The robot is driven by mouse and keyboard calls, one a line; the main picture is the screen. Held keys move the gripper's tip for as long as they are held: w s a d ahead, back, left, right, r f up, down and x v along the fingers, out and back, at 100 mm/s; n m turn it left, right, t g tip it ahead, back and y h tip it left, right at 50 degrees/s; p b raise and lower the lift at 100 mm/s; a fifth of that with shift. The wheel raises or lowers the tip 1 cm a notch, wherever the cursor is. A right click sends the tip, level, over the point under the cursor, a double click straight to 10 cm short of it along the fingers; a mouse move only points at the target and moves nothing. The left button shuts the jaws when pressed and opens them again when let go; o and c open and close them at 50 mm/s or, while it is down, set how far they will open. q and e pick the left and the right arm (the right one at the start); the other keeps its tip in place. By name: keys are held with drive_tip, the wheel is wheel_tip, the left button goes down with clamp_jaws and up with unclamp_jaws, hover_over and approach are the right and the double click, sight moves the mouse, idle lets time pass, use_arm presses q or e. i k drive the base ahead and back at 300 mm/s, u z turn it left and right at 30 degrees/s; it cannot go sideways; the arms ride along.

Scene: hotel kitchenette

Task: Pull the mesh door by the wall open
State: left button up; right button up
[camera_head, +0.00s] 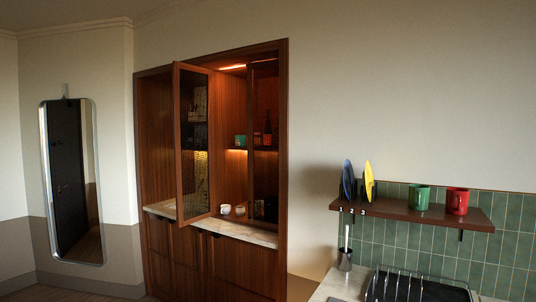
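A wooden cabinet (210,262) stands against the back wall with an upper opening above a pale stone counter (238,231). A wood-framed door with a dark mesh-like panel (193,150) stands swung outward at the middle of the opening, its left edge nearer to me. A second dark panel in a wooden frame (250,110) covers the right part of the opening; I cannot tell whether it is fully shut. Neither of my grippers is in view.
A green item (240,140) sits on a cabinet shelf and white cups (225,209) on its counter. At right, a wall shelf (400,213) holds plates, a green mug (419,197) and a red mug (457,201), above a dish rack (412,289). A mirror (72,190) is at left.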

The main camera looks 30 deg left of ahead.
sight(251, 66)
drive_tip(key=u, duration=1.85)
drive_tip(key=i, duration=4.3)
drive_tip(key=z, duration=1.7)
